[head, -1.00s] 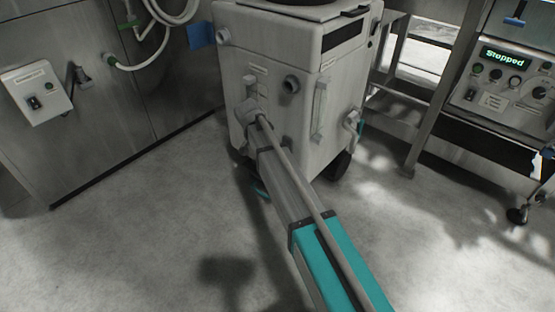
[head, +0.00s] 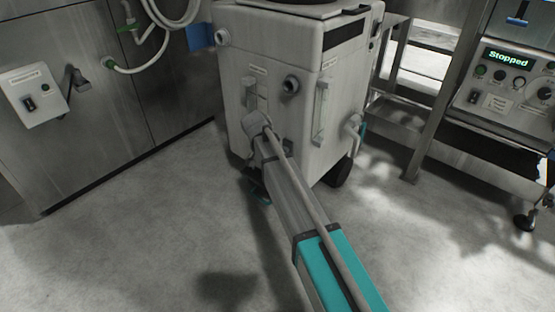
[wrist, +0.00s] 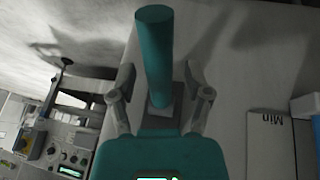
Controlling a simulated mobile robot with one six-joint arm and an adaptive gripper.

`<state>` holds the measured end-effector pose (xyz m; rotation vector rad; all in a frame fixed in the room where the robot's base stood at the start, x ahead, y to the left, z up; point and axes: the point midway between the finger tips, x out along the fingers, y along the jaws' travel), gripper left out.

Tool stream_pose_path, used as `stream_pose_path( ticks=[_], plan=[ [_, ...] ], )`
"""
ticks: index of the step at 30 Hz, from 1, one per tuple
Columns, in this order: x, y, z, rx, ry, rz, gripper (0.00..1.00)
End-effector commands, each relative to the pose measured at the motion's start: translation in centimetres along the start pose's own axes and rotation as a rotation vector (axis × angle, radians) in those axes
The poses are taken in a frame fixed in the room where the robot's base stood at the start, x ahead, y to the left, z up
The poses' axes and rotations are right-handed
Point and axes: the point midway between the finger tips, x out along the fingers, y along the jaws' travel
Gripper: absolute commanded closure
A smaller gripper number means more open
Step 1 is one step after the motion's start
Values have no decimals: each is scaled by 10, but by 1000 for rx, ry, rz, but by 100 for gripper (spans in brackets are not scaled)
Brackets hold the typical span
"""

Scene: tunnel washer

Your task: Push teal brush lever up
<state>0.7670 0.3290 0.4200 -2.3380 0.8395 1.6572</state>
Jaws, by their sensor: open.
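The teal lever (wrist: 155,55) stands out as a round bar in the wrist view, rising from a grey mount (wrist: 160,115). My gripper (wrist: 160,78) is open, with one finger on each side of the lever. Gaps show between the fingers and the bar, and nothing is gripped. In the head view my arm reaches to the lower front of the white wheeled cabinet (head: 300,75). The arm hides most of what lies there; a small dark and teal part shows low at the cabinet's left, and I cannot tell what it is.
A grey switch box (head: 33,95) is on the metal wall at left. A control console (head: 505,85) reading "Stopped" stands at right, beside a metal frame (head: 440,100). A pipe handle (head: 354,132) sticks out from the cabinet's right side. The floor in front is clear.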

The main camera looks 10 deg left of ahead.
Motion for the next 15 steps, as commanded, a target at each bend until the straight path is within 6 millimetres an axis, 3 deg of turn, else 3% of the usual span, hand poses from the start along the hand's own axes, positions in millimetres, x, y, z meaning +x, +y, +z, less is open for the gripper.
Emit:
stream_pose_path(
  ticks=[4,13,15],
  plan=[
    [0,0,0,0,0,0,40],
    [0,0,0,0,0,0,96],
    [0,0,0,0,0,0,100]
  ],
)
